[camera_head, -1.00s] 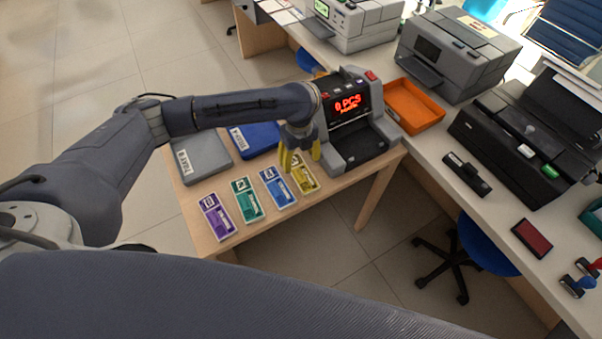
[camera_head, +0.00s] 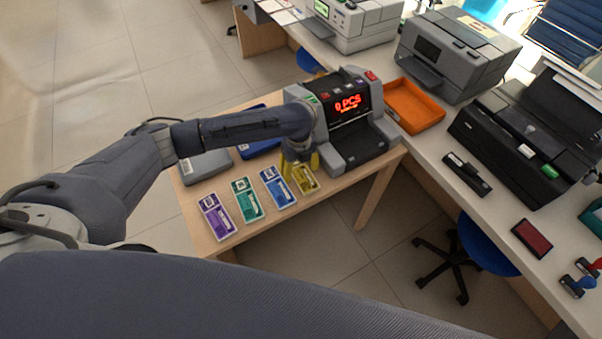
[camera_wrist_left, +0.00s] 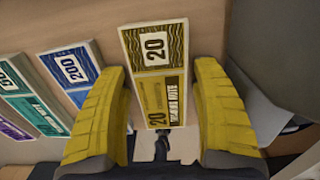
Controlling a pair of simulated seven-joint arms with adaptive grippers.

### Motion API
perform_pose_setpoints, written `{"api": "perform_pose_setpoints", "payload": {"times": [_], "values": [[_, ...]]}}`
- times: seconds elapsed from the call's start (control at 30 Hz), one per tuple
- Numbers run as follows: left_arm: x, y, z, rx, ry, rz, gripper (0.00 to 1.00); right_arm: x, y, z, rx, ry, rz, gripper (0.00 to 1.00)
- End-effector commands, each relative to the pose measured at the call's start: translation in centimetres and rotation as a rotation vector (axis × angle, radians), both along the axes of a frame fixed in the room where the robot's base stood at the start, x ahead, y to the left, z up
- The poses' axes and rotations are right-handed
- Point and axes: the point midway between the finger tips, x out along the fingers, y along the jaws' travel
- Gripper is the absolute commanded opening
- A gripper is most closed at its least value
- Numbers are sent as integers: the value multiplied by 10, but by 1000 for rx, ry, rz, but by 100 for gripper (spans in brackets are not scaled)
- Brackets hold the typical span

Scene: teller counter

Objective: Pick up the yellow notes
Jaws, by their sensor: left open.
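The yellow notes (camera_head: 305,178) lie flat on the small wooden table, at the right end of a row of note bundles, in front of the counting machine. In the left wrist view the yellow notes (camera_wrist_left: 156,72), marked 20, lie between the two yellow fingers and extend beyond them. My left gripper (camera_head: 300,168) is open and low over the notes, with one finger to each side. The fingers look apart from the notes; the left wrist view also shows the gripper (camera_wrist_left: 160,75). My right gripper is not in view.
Blue notes (camera_head: 278,187), green notes (camera_head: 246,199) and purple notes (camera_head: 217,216) lie to the left. The counting machine (camera_head: 352,125) stands close on the right, showing 0 PCS. A grey case (camera_head: 205,166) and a blue case (camera_head: 258,147) lie behind.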

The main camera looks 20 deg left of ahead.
Motion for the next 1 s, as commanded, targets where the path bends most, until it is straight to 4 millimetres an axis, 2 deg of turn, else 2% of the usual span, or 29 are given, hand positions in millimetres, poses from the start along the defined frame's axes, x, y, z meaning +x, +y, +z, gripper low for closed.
{"api": "perform_pose_setpoints", "payload": {"times": [0.07, 0.4, 0.77, 1.0], "values": [[0, 0, 0, 0, 0, 0, 62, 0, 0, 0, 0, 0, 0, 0], [0, 0, 0, 0, 0, 0, 23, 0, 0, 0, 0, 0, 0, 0], [0, 0, 3, 1, -1, 0, 23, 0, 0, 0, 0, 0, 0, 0], [1, 1, 25, 0, -3, -1, 23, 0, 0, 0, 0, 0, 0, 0]]}}
